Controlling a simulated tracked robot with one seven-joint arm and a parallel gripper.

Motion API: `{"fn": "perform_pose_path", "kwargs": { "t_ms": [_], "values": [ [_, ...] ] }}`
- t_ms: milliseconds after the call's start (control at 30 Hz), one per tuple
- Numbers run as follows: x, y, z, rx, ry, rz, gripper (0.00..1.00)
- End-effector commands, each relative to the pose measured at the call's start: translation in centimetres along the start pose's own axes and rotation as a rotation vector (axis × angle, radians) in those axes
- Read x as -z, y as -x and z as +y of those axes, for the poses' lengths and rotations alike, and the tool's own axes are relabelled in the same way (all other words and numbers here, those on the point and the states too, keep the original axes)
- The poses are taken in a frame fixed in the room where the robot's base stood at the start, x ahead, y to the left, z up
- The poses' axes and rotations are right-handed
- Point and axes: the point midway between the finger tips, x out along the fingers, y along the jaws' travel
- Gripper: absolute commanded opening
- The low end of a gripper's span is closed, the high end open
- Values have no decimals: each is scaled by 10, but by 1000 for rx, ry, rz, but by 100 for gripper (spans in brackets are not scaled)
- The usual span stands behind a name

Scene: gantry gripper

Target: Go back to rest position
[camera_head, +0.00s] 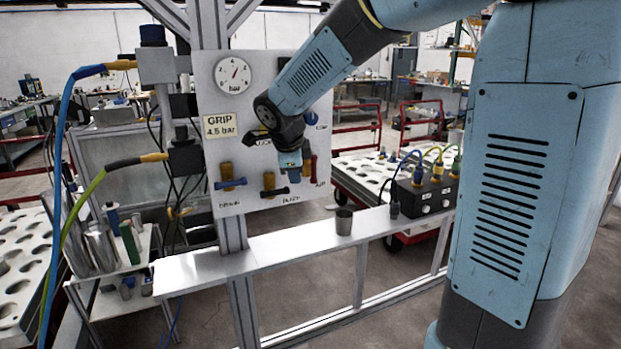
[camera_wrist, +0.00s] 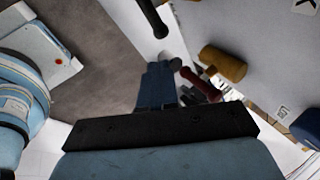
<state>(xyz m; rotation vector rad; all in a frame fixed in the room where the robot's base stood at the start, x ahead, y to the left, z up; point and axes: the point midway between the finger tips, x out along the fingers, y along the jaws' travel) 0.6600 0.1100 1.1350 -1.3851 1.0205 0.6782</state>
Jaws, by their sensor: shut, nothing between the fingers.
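My gripper (camera_head: 290,172) is in front of the lower right part of a pale upright panel (camera_head: 225,120) in the head view, beside its valve handles. In the wrist view my gripper (camera_wrist: 160,72) is shut, with dark fingers together and nothing seen between them. A red handle (camera_wrist: 198,82) and a brass fitting (camera_wrist: 224,64) show just right of the fingertips in the wrist view. I cannot tell whether the fingers touch the red handle. My arm hides part of the panel's right side.
The panel carries a pressure gauge (camera_head: 232,75), a sign reading "GRIP 4.5 bar" (camera_head: 221,126), a blue handle (camera_head: 230,184) and a black handle (camera_head: 275,192). A grey cup (camera_head: 344,221) stands on the white shelf (camera_head: 275,240) below. A black box with cables (camera_head: 428,196) stands at right.

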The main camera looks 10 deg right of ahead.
Motion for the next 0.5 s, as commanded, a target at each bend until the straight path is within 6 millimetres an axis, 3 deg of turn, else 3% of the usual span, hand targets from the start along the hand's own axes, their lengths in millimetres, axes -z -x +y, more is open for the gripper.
{"fn": "perform_pose_path", "kwargs": {
  "t_ms": [500],
  "values": [
    [-43, 29, 41, -12, -13, 9, 0]
  ]
}}
